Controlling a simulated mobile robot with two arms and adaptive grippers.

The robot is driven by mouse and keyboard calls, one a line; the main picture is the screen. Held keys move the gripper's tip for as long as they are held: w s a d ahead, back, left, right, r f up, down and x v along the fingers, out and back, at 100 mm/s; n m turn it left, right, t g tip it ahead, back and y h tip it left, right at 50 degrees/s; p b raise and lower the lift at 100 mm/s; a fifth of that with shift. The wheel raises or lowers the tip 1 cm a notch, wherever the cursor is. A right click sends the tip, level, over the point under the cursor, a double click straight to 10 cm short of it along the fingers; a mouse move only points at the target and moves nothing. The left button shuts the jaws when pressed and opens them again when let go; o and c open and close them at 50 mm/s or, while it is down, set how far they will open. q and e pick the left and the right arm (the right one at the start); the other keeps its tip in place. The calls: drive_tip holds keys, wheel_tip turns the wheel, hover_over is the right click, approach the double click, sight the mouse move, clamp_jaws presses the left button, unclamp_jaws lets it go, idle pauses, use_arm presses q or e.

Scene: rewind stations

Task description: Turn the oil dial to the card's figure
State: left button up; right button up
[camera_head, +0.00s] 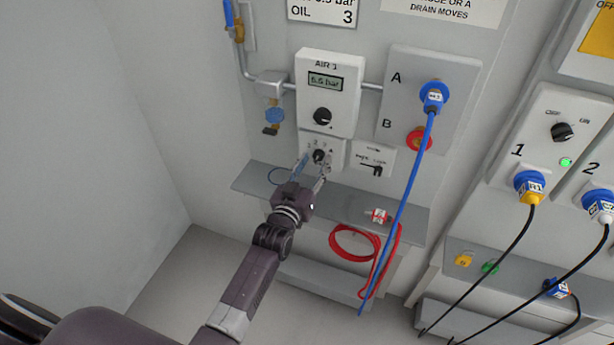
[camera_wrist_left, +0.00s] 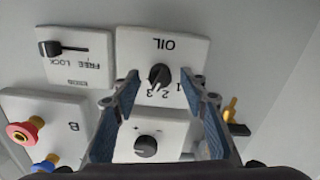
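The card (camera_head: 321,12) at the top of the head view reads OIL 3; its upper line is cut off. The oil dial (camera_head: 318,156) is a small black knob on a white plate below the AIR 1 unit. In the left wrist view, the oil dial (camera_wrist_left: 160,76) appears upside down, with figures 1, 2 and 3 around it. I cannot tell surely which figure its pointer marks. My left gripper (camera_head: 314,163) is open in front of the dial. In the left wrist view, the left gripper's fingertips (camera_wrist_left: 160,73) stand on either side of the knob, with visible gaps.
The AIR 1 unit (camera_head: 328,92) with its display and larger black knob is just above. A FREE/LOCK lever plate (camera_head: 373,160) is to the right. A grey shelf (camera_head: 255,180) runs below. A blue hose (camera_head: 405,205) hangs from outlet A, right of my left arm.

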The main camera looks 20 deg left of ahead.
use_arm(q)
drive_tip(key=s, duration=1.1)
drive_tip(key=shift+s+a, duration=0.15)
drive_tip(key=shift+a, duration=0.05)
drive_tip(key=s+d+f+m+g, duration=0.1)
drive_tip(key=s+f+g, duration=0.3)
drive_tip(key=f, duration=0.7)
drive_tip(key=s+f+g, duration=0.1)
drive_tip(key=s+f, duration=0.4)
drive_tip(key=f, duration=0.7)
drive_tip(key=s+d+f+m+g, duration=0.1)
drive_tip(key=s+f+g, duration=0.3)
drive_tip(key=f, duration=0.7)
drive_tip(key=s+a+f+g, duration=0.1)
drive_tip(key=s+f+g, duration=0.1)
drive_tip(key=s+f, duration=0.4)
drive_tip(key=s+a+f+m+g, duration=0.1)
drive_tip(key=s+f, duration=0.5)
drive_tip(key=s, duration=1.1)
drive_tip(key=s+a+f+m+g, duration=0.1)
drive_tip(key=s+a+f+g, duration=0.2)
drive_tip(key=s, duration=0.9)
wheel_tip(320, 180, down, 4)
drive_tip(key=shift+r+g+y, duration=0.1)
drive_tip(key=shift+g+y, duration=0.2)
drive_tip(key=shift+g, duration=0.7)
